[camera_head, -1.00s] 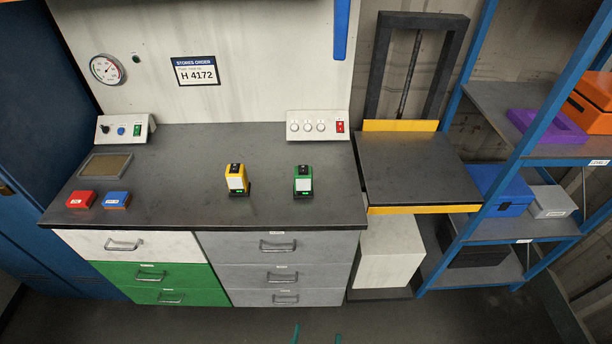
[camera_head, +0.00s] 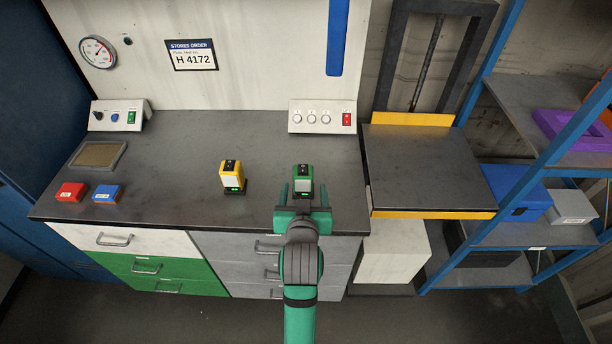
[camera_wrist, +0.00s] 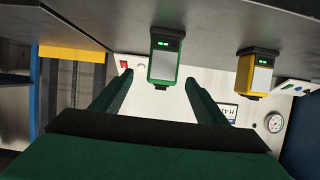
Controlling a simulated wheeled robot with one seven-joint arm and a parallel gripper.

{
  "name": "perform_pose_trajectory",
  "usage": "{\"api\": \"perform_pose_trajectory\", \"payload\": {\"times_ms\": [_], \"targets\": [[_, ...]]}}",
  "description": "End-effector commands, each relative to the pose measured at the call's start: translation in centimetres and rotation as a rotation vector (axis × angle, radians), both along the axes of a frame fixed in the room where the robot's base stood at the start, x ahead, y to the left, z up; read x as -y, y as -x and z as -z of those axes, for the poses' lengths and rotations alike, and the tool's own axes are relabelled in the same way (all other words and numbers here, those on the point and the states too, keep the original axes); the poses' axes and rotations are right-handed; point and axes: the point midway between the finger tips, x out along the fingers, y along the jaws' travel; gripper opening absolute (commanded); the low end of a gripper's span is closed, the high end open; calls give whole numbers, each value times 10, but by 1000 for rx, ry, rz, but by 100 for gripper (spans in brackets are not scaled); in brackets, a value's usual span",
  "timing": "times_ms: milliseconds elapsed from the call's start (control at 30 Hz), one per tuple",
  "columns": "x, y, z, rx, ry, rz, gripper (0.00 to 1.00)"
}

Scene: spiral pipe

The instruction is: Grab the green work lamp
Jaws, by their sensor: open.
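The green work lamp (camera_head: 303,178) stands upright on the dark bench top, right of the bench's middle and close to its front edge. My gripper (camera_head: 303,192) is at the front edge of the bench, open, with its two fingers pointing at the lamp. In the wrist view the picture is upside down; the green lamp (camera_wrist: 164,60) shows between and just beyond the fingertips of my open gripper (camera_wrist: 157,78). I cannot tell whether the fingers reach alongside the lamp. Nothing is held.
A yellow work lamp (camera_head: 232,176) stands to the left, also in the wrist view (camera_wrist: 254,72). A red box (camera_head: 70,192) and blue box (camera_head: 107,194) lie further left. A white switch panel (camera_head: 322,117) is behind. A lift platform (camera_head: 425,165) and blue shelving stand right.

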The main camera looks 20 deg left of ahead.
Motion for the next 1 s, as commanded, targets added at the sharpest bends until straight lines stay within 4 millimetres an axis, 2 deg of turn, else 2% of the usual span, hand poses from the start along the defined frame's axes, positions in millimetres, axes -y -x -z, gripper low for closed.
{"api": "perform_pose_trajectory", "payload": {"times_ms": [67, 233, 500, 767, 1000], "targets": [[-4, -5, -8, 0, 9, -8, 67], [-8, -13, -11, -5, 17, -14, 67], [-18, -47, 4, -5, 18, -13, 67], [-24, -61, 12, -5, 17, -14, 67], [-33, -89, 28, -5, 17, -12, 67]]}}
